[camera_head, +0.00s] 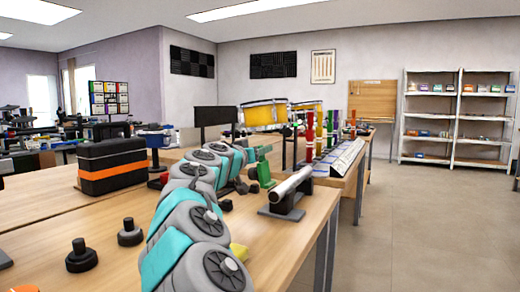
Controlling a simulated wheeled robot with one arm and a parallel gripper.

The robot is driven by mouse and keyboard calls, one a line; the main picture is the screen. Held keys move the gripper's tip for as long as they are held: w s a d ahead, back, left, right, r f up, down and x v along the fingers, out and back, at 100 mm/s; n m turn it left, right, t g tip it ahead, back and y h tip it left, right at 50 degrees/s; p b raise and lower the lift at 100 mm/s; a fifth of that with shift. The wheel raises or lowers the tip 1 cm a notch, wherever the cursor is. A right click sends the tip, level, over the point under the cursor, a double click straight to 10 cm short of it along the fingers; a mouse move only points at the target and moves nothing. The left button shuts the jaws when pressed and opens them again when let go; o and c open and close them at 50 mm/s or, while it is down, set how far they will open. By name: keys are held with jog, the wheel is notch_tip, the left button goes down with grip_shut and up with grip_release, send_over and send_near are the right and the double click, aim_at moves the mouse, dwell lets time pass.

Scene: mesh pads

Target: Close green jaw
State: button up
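A green upright piece (263,168), which looks like the green jaw, stands on the wooden bench, just right of the far end of my grey and teal arm. A small green bit (254,188) shows low beside it. Whether the jaw is open or closed is too small to tell. Small dark parts at the arm's far end, which look like my gripper (241,187), are left of the green piece.
A silver cylinder on a dark stand (290,190) is on the bench to the right. A black case with an orange band (111,165) and dark knobs (81,256) are to the left. A yellow piece (239,251) lies by my arm. Open floor (430,220) is right.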

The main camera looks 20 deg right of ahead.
jog(key=shift+w+d, duration=0.15)
jog(key=shift+d, duration=0.1)
jog(key=shift+c, duration=0.4)
grip_shut()
dwell(0.9)
